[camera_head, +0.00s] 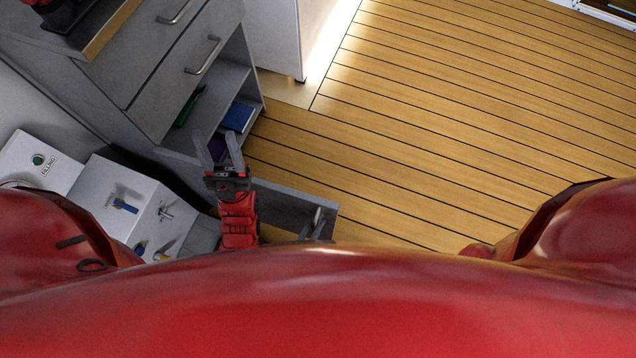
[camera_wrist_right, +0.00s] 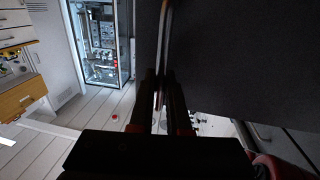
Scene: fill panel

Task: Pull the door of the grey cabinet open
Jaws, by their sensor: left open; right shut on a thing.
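The grey cabinet (camera_head: 150,75) stands at the upper left in the head view. Its lower compartment is uncovered. Its door (camera_head: 285,205) stands swung out from the cabinet. In the right wrist view the door (camera_wrist_right: 235,60) is the large dark panel on the right. My right gripper (camera_head: 316,222) is at the door's outer end, mostly hidden behind my body. In the wrist view my right gripper (camera_wrist_right: 160,95) is shut on the door's bar handle (camera_wrist_right: 165,35). My left gripper (camera_head: 220,150) is open and empty, in front of the open compartment by the door's inner end.
A blue item (camera_head: 238,116) lies on the cabinet's shelf. A white panel box (camera_head: 125,205) with knobs stands at the left. A white unit (camera_head: 280,40) stands beyond the cabinet. The wooden floor (camera_head: 440,130) at the right is clear.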

